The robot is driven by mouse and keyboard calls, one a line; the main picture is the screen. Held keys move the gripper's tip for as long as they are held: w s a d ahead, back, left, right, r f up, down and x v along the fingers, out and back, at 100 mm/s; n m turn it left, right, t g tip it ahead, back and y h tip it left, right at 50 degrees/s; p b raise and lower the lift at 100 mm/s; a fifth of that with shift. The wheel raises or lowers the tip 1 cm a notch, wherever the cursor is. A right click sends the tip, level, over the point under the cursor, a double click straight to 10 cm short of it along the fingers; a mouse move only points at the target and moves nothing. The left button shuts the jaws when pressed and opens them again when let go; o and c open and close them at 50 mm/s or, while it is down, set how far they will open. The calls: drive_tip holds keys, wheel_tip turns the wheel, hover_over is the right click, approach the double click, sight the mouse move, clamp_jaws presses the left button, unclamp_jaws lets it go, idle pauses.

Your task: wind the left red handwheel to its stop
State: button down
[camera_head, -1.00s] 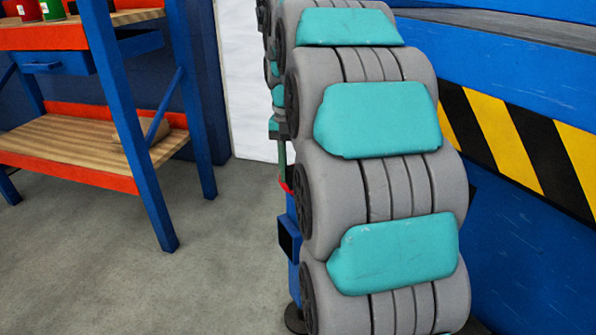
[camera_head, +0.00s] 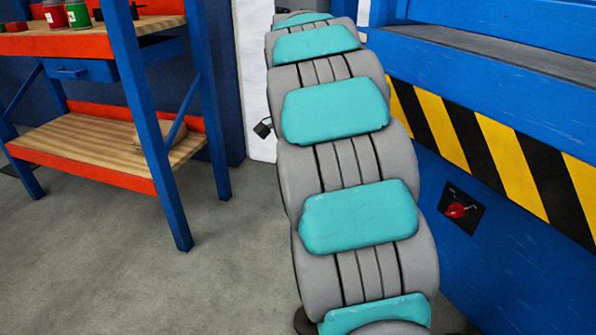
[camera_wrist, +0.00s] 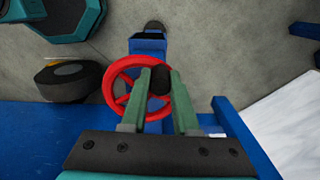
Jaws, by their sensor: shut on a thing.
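A red handwheel (camera_wrist: 110,82) with spokes shows in the wrist view, mounted on a blue post (camera_wrist: 148,45). A dark round knob (camera_wrist: 160,78) sits at the right side of its rim. My gripper (camera_wrist: 160,74) has its two green fingers on either side of this knob and is shut on it. The fingers cover part of the wheel's right side. In the head view my arm hides the wheel and my gripper. I cannot tell from these frames whether the wheel is at its stop.
A blue bench with a yellow-black striped edge (camera_head: 487,150) stands close right of my arm. A red switch (camera_head: 456,210) on a black plate is on its side. A blue and orange shelf rack (camera_head: 85,165) stands left. The grey floor (camera_head: 110,260) between is clear.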

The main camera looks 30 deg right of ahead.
drive_tip(key=m+p, duration=0.1)
drive_tip(key=w+d+m, duration=0.1)
drive_tip(key=m, duration=0.1)
drive_tip(key=shift+r+p, duration=0.2)
drive_tip(key=shift+p, duration=0.15)
drive_tip(key=m, duration=0.1)
drive_tip(key=d+m+p, duration=0.1)
drive_tip(key=shift+w+f+m, duration=0.1)
drive_tip(key=shift+w+m, duration=0.2)
drive_tip(key=shift+w, duration=0.05)
drive_tip(key=m, duration=0.1)
drive_tip(key=d+m, duration=0.1)
drive_tip(key=m, duration=0.1)
drive_tip(key=shift+w+d+f, duration=0.15)
drive_tip(key=shift+w+d, duration=0.1)
drive_tip(key=shift+d, duration=0.05)
drive_tip(key=shift+d+m, duration=0.35)
drive_tip(key=shift+m, duration=0.5)
drive_tip(key=shift+d+m, duration=0.3)
drive_tip(key=shift+m, duration=0.55)
drive_tip(key=c, duration=0.7)
unclamp_jaws()
drive_tip(key=shift+r, duration=3.95)
